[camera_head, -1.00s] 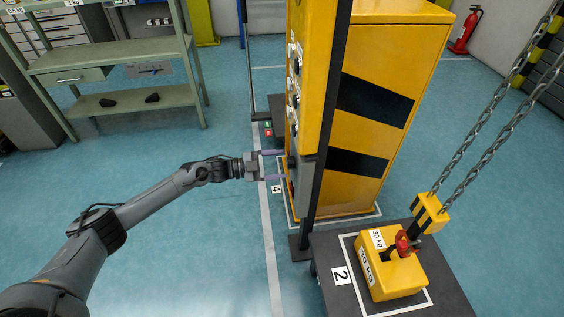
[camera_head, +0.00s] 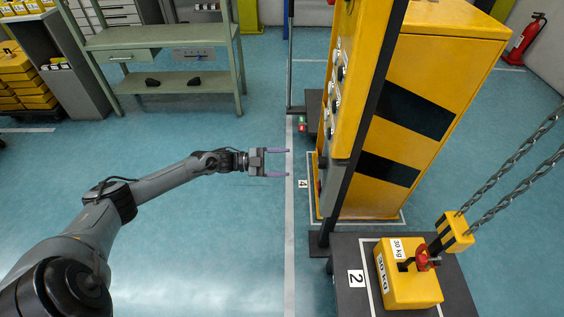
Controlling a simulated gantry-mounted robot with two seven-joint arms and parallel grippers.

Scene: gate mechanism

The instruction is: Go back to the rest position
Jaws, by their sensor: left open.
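My left gripper (camera_head: 284,163) is in the middle of the head view, at the end of my left arm, which comes in from the lower left. Its two purple-tipped fingers are apart, with nothing between them. The fingers point right toward the yellow gate cabinet (camera_head: 432,68) with black stripes, and a gap of floor shows between fingertips and cabinet. The cabinet's left face carries a panel with several round controls (camera_head: 336,88) and a grey box lower down. My right gripper is not in view.
A yellow 30 kg weight (camera_head: 408,287) sits on a dark platform (camera_head: 343,250) marked 2, below a chain and hook (camera_head: 455,232). A green shelf (camera_head: 165,38) stands at back left. A fire extinguisher (camera_head: 526,38) is at the back right. The floor (camera_head: 200,235) around my left arm is clear.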

